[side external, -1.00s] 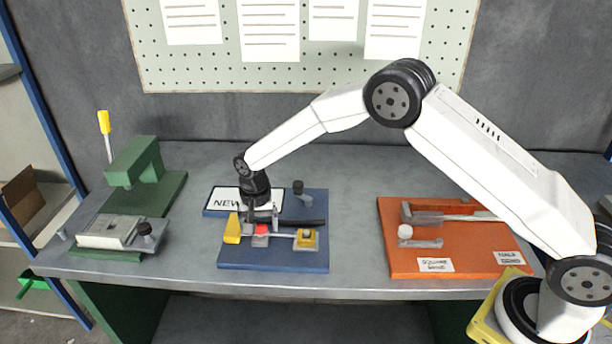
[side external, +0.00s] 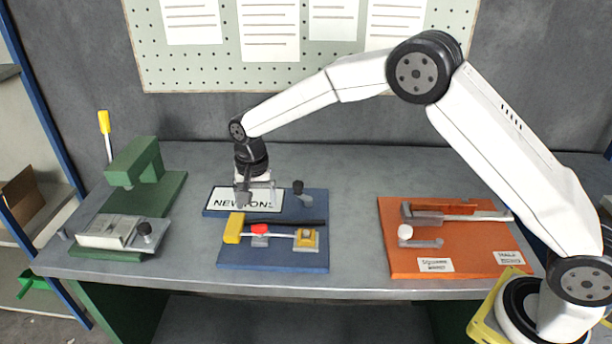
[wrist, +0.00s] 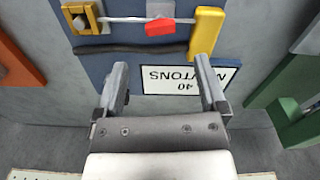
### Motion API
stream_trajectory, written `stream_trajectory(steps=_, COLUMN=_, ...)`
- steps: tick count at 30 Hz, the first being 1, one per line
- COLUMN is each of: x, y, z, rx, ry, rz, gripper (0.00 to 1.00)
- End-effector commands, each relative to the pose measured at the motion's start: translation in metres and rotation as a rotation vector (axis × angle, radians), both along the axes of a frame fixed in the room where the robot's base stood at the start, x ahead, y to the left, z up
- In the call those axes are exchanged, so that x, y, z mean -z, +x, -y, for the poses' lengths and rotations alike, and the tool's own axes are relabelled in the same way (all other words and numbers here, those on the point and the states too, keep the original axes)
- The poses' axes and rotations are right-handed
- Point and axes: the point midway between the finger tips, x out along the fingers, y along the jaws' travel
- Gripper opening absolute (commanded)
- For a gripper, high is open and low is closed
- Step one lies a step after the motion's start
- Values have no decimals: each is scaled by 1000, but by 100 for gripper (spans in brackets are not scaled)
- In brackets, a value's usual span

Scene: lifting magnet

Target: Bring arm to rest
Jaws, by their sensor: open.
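My gripper (side external: 256,194) is open and empty above the back part of the blue board (side external: 280,265), in front of the "NEWTONS" sign. In the wrist view my gripper (wrist: 160,75) has its two fingers wide apart with nothing between them. On the blue board lie a yellow block (side external: 234,228), a red piece (side external: 260,229) on a thin rod, a yellow square part (side external: 306,238) and a black bar (side external: 300,222). The fingers look clear of these parts.
A green press-like device (side external: 136,165) with a yellow-tipped lever stands at the left. An orange board (side external: 450,262) with grey and white parts lies at the right. The bench (side external: 350,190) between the blue and orange boards is bare. A pegboard (side external: 340,75) with papers is behind.

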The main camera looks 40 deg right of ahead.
Motion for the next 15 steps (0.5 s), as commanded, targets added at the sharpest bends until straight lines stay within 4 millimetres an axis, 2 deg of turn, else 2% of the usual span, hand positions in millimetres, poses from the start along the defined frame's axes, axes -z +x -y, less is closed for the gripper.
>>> stream_trajectory(steps=10, x=-1, y=-1, z=1, rx=-3, ry=1, rz=2, gripper=91)
stream_trajectory(steps=15, x=-5, y=-7, z=8, rx=-25, ry=2, rz=10, gripper=91)
